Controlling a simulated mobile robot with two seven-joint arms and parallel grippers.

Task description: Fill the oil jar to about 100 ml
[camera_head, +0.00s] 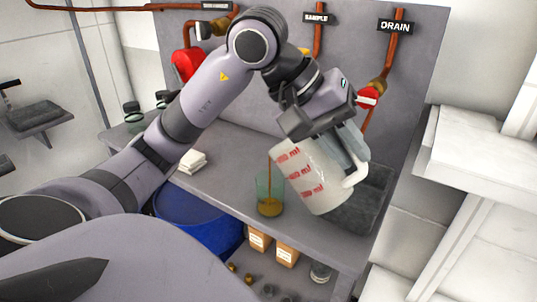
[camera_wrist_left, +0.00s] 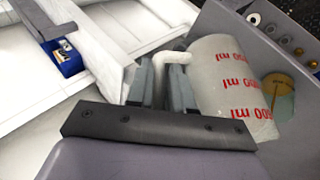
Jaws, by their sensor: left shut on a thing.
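A white measuring jug (camera_head: 312,182) with red ml marks is held tilted, its lip down to the left. It also fills the middle right of the left wrist view (camera_wrist_left: 222,70). My left gripper (camera_head: 354,145) is shut on the jug's handle; its fingers show in the wrist view (camera_wrist_left: 160,85). A thin brown stream of oil runs from the lip into the oil jar (camera_head: 263,184), a greenish clear glass upright on the bench. Brown oil lies in the jar's lower part. The jar also shows in the wrist view (camera_wrist_left: 283,105). My right gripper is not in view.
The grey bench (camera_head: 225,185) carries a white cloth stack (camera_head: 192,161) and a dark sink or tray (camera_head: 365,207) at right. Labelled pipes with red-handled valves, including DRAIN (camera_head: 396,26), stand behind. A blue drum (camera_head: 205,222) and small boxes sit below.

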